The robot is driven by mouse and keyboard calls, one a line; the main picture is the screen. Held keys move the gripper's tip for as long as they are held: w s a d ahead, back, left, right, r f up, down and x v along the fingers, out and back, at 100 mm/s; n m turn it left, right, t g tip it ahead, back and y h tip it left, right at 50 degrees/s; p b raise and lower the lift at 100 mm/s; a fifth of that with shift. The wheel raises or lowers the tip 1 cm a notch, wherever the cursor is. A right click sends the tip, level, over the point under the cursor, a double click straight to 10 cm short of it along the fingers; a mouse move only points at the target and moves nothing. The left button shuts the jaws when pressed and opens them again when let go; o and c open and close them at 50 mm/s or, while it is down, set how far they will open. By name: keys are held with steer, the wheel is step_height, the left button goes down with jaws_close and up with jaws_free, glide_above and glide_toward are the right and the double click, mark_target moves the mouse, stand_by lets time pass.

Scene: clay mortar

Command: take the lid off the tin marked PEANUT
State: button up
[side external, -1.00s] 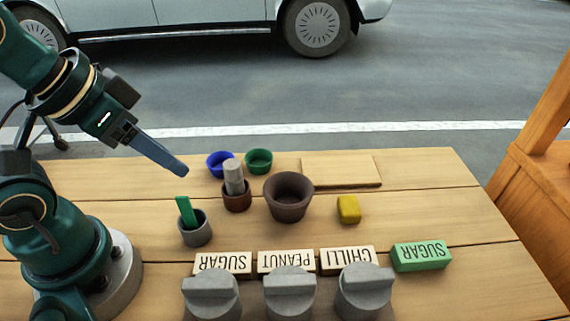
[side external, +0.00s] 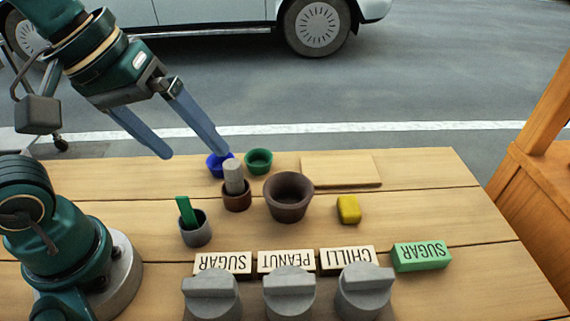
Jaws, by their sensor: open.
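Three grey tins with ridged lids stand in a row at the front edge of the table. The left tin (side external: 211,294) stands by a SUGAR label (side external: 222,263) and the right tin (side external: 362,289) by a CHILLI label (side external: 347,260). My gripper (side external: 195,155) is open and empty, with two blue fingers spread wide. It is up at the far left, well away from the tins, and its right fingertip overlaps the blue bowl in the picture.
A brown mortar (side external: 288,198), a small brown pot (side external: 237,195) holding a grey pestle (side external: 233,175), a grey cup (side external: 195,230) with a green stick, a blue bowl (side external: 218,168), a green bowl (side external: 259,160), a yellow block (side external: 348,209), a green SUGAR block (side external: 421,256) and a flat board (side external: 340,170) stand on the table.

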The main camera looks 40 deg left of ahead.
steer(key=w+d+n+g+h, duration=0.2)
steer(key=d+n+g, duration=0.1)
steer(key=d, duration=0.3)
steer(key=n+g, duration=0.1)
steer(key=g, duration=0.2)
glide_toward(289, 278)
steer(key=w+f, duration=0.2)
steer(key=f, duration=0.1)
steer(key=s+d+f+g, duration=0.1)
steer(key=shift+s+d+f+g, duration=0.3)
steer(key=shift+s+d+f, duration=0.05)
steer(key=shift+d+f, duration=0.05)
steer(key=shift+s+d+f+m, duration=0.1)
steer(key=shift+s+f+m, duration=0.1)
steer(key=shift+f+m, duration=0.1)
steer(key=shift+x, duration=2.35)
steer(key=c, duration=1.2)
